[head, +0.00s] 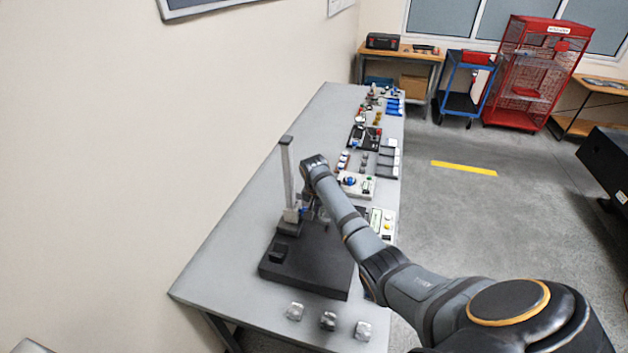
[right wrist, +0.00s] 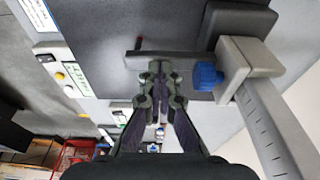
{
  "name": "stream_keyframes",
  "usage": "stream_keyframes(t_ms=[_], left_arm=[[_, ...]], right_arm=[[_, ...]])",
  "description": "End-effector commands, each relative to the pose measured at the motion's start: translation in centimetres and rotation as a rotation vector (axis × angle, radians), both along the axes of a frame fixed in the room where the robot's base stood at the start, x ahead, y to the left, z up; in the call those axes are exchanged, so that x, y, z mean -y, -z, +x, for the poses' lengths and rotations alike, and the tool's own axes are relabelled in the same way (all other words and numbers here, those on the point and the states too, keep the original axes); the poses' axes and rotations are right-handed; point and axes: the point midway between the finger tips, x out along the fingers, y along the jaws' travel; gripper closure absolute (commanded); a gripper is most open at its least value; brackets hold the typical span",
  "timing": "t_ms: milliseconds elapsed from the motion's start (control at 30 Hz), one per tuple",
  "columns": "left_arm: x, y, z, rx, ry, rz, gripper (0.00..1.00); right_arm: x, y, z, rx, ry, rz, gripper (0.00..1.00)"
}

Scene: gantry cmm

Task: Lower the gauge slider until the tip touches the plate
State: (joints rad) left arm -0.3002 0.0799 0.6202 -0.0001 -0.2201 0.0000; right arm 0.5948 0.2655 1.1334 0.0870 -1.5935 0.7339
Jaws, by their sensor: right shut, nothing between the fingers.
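The height gauge has a grey upright column (head: 288,172) with ruled marks, rising from a black plate (head: 312,262). Its grey slider (head: 291,215) sits low on the column. In the right wrist view, the slider (right wrist: 245,60) carries a blue knob (right wrist: 207,76) and a dark arm (right wrist: 190,58) reaching left. Contact is unclear. My left gripper is not in view.
Three small metal blocks (head: 328,321) lie along the table's near edge. Control boxes, trays and small parts (head: 365,137) line the table (head: 222,240) further back. The wall is close on the left; the table's left part is clear.

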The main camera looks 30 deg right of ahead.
Motion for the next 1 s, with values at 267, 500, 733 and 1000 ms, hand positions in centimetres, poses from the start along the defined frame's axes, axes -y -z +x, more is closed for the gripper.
stream_keyframes(t_ms=[267,500,733,1000], left_arm=[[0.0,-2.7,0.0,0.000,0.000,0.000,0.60],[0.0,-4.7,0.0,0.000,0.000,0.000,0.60],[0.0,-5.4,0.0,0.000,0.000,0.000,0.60],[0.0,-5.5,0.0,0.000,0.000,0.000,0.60]], right_arm=[[0.0,-2.4,0.0,0.000,0.000,0.000,1.00],[0.0,-4.1,0.0,0.000,0.000,0.000,1.00],[0.0,-5.6,0.1,0.002,0.000,-0.001,1.00],[0.0,-6.8,0.0,0.001,0.000,-0.001,1.00]])
